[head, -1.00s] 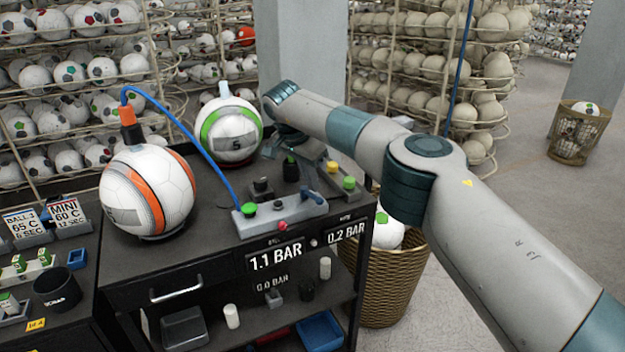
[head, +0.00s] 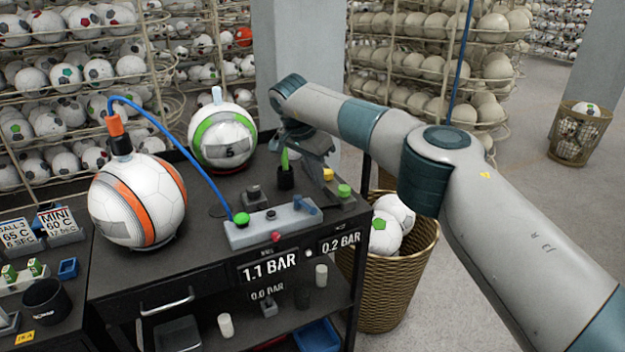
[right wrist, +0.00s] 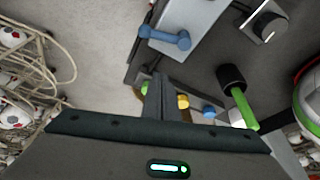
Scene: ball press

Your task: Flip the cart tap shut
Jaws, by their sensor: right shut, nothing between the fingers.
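The cart tap shows as a blue lever (head: 305,205) at the right end of a grey block (head: 262,226) on the black cart top. In the right wrist view the blue lever (right wrist: 165,39) lies across the end of the pale block (right wrist: 195,22). My right gripper (head: 320,178) is above the cart, just behind and right of the lever. Its fingers (right wrist: 158,98) are shut and empty, and I see a gap between them and the lever in the right wrist view. My left gripper is not in view.
An orange-striped ball (head: 136,200) with a blue hose and a green-ringed ball (head: 222,137) stand on the cart. A black cup with a green stick (head: 285,177), a yellow button (head: 328,174) and a green button (head: 344,190) are near my gripper. A wicker basket (head: 385,290) stands right.

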